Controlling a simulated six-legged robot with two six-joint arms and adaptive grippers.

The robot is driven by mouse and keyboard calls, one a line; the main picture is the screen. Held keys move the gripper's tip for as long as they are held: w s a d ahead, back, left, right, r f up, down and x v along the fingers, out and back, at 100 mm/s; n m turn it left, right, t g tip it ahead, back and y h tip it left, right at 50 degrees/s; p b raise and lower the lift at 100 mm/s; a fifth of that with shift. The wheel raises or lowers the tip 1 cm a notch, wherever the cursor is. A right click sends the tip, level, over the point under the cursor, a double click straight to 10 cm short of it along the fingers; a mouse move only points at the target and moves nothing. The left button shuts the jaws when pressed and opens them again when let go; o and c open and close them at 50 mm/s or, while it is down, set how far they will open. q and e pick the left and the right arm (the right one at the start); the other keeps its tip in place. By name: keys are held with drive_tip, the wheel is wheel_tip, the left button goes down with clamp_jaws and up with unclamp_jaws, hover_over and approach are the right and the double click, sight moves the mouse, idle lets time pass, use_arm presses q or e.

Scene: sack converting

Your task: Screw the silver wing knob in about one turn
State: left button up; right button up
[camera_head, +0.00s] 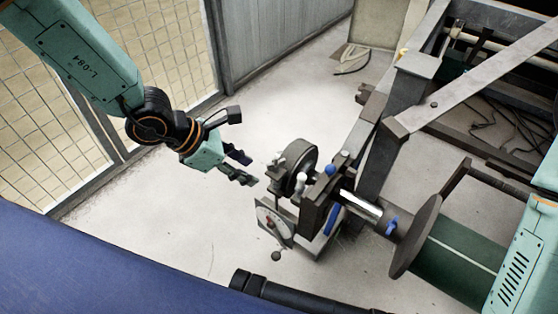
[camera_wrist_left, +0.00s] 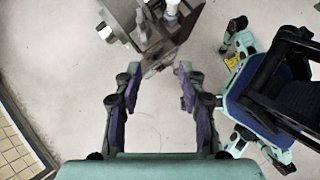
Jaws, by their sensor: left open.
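A small silver-grey piece (camera_head: 277,159), which looks like the wing knob, sticks out at the left of the dark wheel on the shaft-end mechanism (camera_head: 318,208). Its wings are too small to make out. My left gripper (camera_head: 248,168) is open and empty, just left of this piece and apart from it. In the left wrist view, the open fingers (camera_wrist_left: 158,72) stand on both sides of the mechanism's lower edge (camera_wrist_left: 160,60). I cannot pick out the knob there. My right gripper is not seen.
A steel frame (camera_head: 400,110) and a round flange (camera_head: 415,237) stand to the right. A mesh fence (camera_head: 170,50) stands behind my left arm. The floor between is clear.

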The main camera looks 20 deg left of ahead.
sight(276, 162)
use_arm(q)
drive_tip(key=shift+n+t+h, duration=0.4)
drive_tip(key=shift+n+t, duration=0.4)
drive_tip(key=shift+t, duration=0.1)
drive_tip(key=w+d+b, duration=0.1)
drive_tip(key=w+d+f, duration=0.1)
drive_tip(key=w, duration=0.1)
drive_tip(key=w+d+f+b, duration=0.1)
drive_tip(key=w+d, duration=0.1)
drive_tip(key=shift+w+f+b, duration=0.2)
drive_tip(key=shift+f+b, duration=0.05)
drive_tip(key=shift+b, duration=0.1)
drive_tip(key=shift+x, duration=0.85)
drive_tip(key=shift+d+r, duration=0.1)
drive_tip(key=shift+c, duration=0.3)
clamp_jaws()
